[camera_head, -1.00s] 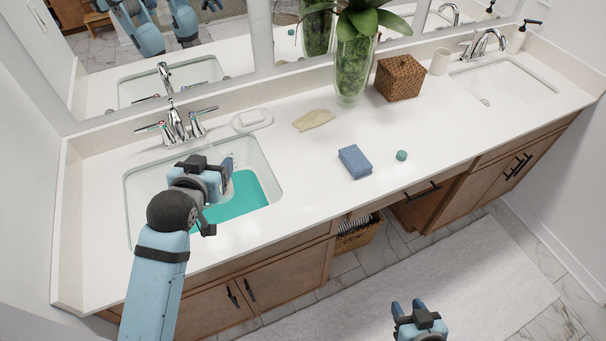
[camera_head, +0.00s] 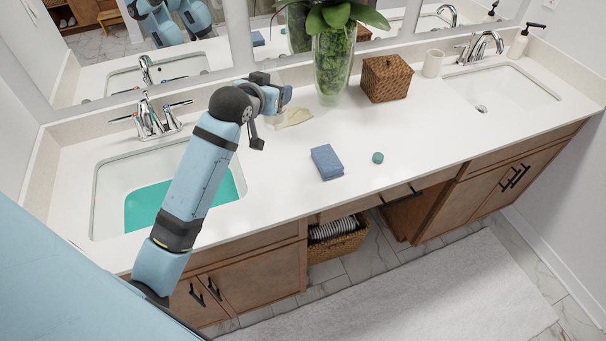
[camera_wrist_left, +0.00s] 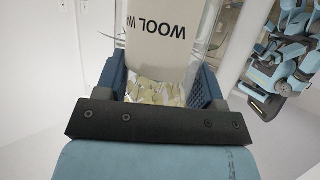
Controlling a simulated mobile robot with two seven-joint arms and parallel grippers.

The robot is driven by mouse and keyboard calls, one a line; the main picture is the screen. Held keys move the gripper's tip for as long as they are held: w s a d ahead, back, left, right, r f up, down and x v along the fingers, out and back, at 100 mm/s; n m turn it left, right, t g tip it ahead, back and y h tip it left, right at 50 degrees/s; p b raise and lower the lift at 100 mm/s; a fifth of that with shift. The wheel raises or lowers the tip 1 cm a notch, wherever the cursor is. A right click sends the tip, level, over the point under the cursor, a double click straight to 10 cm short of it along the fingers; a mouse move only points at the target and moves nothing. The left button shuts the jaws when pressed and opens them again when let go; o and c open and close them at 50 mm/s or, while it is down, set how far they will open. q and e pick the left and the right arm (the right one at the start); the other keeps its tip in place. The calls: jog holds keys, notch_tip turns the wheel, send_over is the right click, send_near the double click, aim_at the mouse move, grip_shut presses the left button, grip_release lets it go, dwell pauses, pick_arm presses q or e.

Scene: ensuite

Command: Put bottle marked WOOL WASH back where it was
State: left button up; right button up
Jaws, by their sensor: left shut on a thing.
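The bottle marked WOOL WASH (camera_wrist_left: 165,32) is white with dark lettering and appears upside down in the left wrist view. It sits between the blue fingers of my left gripper (camera_wrist_left: 162,90), which is shut on it. In the head view my left gripper (camera_head: 278,95) is over the back of the counter, left of the glass vase, near the mirror. My right gripper is not in the head view.
The left sink (camera_head: 108,195) holds teal liquid. The right front counter is clear.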

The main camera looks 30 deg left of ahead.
pick_arm(q)
jog(key=shift+w+f, duration=0.15)
jog(key=shift+f, duration=0.2)
notch_tip(320, 180, down, 19)
jog(key=p, duration=0.1)
jog(key=shift+f, duration=0.15)
jog(key=shift+f, duration=0.1)
jog(key=o, duration=1)
